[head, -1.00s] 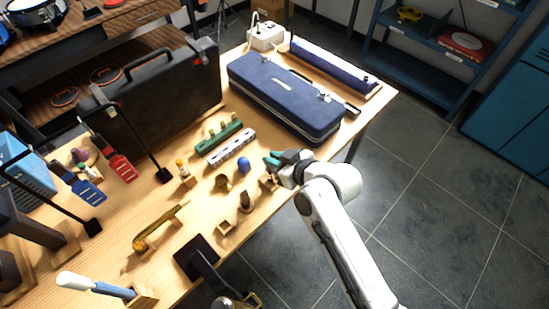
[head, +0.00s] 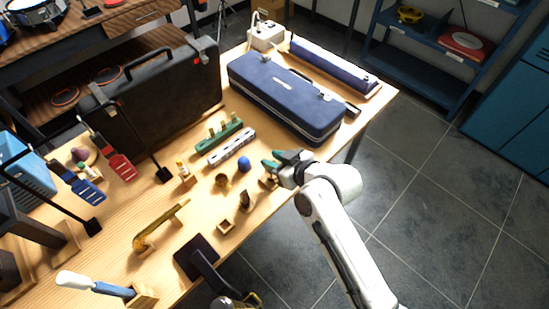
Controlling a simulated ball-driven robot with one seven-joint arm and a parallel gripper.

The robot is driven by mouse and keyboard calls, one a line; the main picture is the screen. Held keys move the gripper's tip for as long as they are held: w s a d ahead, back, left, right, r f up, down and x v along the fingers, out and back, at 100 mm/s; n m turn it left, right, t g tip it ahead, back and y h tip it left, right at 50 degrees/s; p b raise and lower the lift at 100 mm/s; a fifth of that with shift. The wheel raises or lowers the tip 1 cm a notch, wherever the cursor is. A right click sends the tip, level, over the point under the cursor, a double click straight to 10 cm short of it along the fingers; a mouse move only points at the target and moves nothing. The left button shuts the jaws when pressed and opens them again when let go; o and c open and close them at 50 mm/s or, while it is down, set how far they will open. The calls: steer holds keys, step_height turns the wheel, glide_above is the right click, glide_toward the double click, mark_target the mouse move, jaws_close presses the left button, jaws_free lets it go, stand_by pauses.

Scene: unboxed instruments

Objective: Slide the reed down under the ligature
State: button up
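My gripper (head: 270,160) is over the right edge of the wooden table, with its teal fingertips pointing left. The fingertips look slightly apart, and I see nothing between them. A small wooden holder (head: 267,182) stands just below the fingertips, partly hidden by them. A small dark upright piece (head: 246,200), possibly the mouthpiece, stands to the lower left of the gripper. The reed and the ligature are too small to make out for certain.
A blue ball (head: 243,164), brass cup (head: 222,181) and small wooden block (head: 226,226) are nearby. A silver bar (head: 231,148) and green rack (head: 218,135) lie farther back. A blue case (head: 285,98) stands behind the gripper. A curved brass tube (head: 160,228) lies left.

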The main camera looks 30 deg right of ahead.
steer(key=shift+o, duration=1)
steer(key=shift+r, duration=0.1)
steer(key=v, duration=1)
steer(key=shift+s+r+b, duration=0.2)
steer(key=shift+s+b, duration=0.1)
steer(key=shift+b, duration=0.1)
steer(key=shift+d, duration=0.15)
steer(key=s+d+f+m+g+h, duration=0.2)
steer(key=s+f+g, duration=0.3)
steer(key=s, duration=0.5)
steer(key=s+d+f+m+g+h, duration=0.2)
steer(key=s+f+g, duration=0.3)
steer(key=s, duration=0.5)
steer(key=shift+s+d+f+g, duration=0.3)
steer(key=shift+s+d+f, duration=0.1)
steer(key=shift+f, duration=0.3)
steer(key=shift+w, duration=0.15)
